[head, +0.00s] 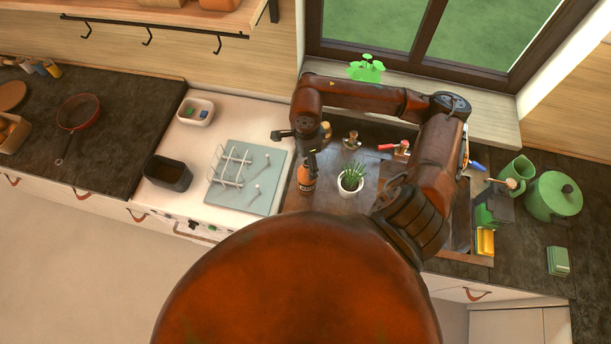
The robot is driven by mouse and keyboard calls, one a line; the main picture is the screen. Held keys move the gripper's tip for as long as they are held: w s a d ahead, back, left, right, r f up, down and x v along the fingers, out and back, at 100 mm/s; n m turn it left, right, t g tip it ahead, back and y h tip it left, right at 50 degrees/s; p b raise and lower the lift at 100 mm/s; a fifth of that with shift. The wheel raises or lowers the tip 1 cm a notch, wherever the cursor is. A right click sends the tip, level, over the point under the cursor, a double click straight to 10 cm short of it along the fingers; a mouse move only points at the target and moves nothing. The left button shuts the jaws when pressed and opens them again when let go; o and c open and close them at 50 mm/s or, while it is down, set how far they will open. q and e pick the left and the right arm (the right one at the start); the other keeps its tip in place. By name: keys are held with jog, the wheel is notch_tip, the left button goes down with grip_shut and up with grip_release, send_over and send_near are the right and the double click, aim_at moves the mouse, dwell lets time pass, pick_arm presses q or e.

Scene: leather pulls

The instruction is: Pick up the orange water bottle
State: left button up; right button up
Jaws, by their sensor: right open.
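The orange water bottle (305,185) stands upright with a dark top near the middle of the head view, just right of the blue-grey mat. My right gripper (296,149) is open just above and behind the bottle in the picture. One finger is to its upper left and the other is close to the bottle's top. I cannot tell whether that finger touches the bottle. Nothing shows between the fingers. My right arm arches over the counter from the right. My left gripper is not in view.
A potted plant (351,180) stands close to the bottle's right. A drying rack (229,163) and utensils lie on the blue-grey mat (262,206) to its left. A dark bin (168,173) stands further left. Taps (351,141) are behind. The dark counter at left has free room.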

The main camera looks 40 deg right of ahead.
aim_at(307, 171)
jog(key=shift+s+f+p, duration=0.15)
jog(key=shift+f+p, duration=0.15)
jog(key=shift+f, duration=0.65)
notch_tip(307, 171, down, 4)
jog(key=shift+f+p, duration=0.2)
jog(key=shift+p, duration=0.8)
jog(key=shift+f, duration=0.3)
jog(key=shift+c, duration=0.4)
